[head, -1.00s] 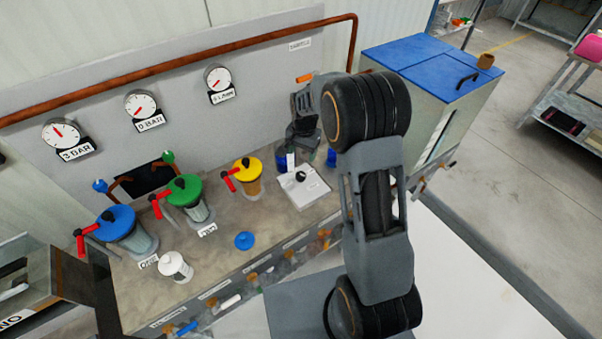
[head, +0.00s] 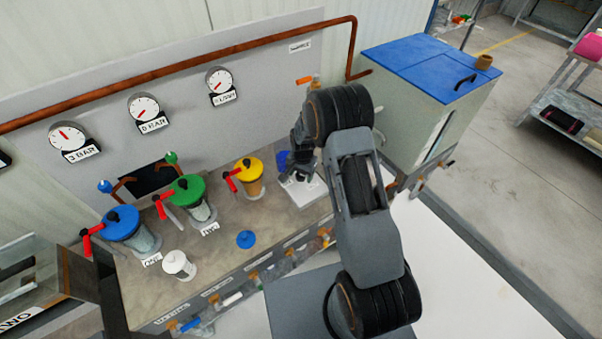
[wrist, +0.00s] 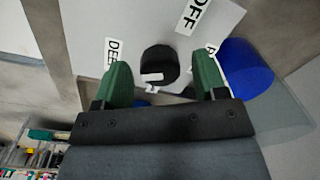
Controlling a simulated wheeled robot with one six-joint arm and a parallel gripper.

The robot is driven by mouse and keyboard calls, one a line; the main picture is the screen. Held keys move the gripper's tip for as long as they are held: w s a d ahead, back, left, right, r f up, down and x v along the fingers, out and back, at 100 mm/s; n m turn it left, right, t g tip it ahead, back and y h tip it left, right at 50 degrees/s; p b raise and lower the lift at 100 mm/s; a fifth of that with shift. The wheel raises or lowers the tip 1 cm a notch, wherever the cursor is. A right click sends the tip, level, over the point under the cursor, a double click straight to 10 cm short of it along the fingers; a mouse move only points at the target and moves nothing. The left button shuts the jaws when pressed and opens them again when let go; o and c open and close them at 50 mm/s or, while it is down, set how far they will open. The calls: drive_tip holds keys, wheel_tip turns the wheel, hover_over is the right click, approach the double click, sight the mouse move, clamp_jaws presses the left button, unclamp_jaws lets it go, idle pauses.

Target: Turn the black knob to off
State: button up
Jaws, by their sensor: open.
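The black knob (wrist: 158,62) sits on a light panel in the wrist view, between the two green fingertips of my gripper (wrist: 162,66). A white mark shows on the knob's lower side, turned away from the OFF label (wrist: 193,15). A label reading "DEL" (wrist: 112,50) is left of the knob, and another label (wrist: 211,50) on the right is partly hidden by a finger. My gripper is open, with a gap between each finger and the knob. In the head view my gripper (head: 300,170) is over the white panel (head: 305,197) and hides the knob.
A blue cylinder (wrist: 247,68) stands close to the right finger. In the head view, a yellow-lidded vessel (head: 249,170), a green-lidded one and a blue-lidded one stand left of the panel. A loose blue lid (head: 245,239) and a white jar (head: 178,263) lie in front.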

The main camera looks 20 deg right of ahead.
drive_tip(key=shift+c, duration=0.3)
drive_tip(key=c, duration=0.9)
drive_tip(key=shift+o, duration=0.2)
drive_tip(key=shift+b, duration=0.3)
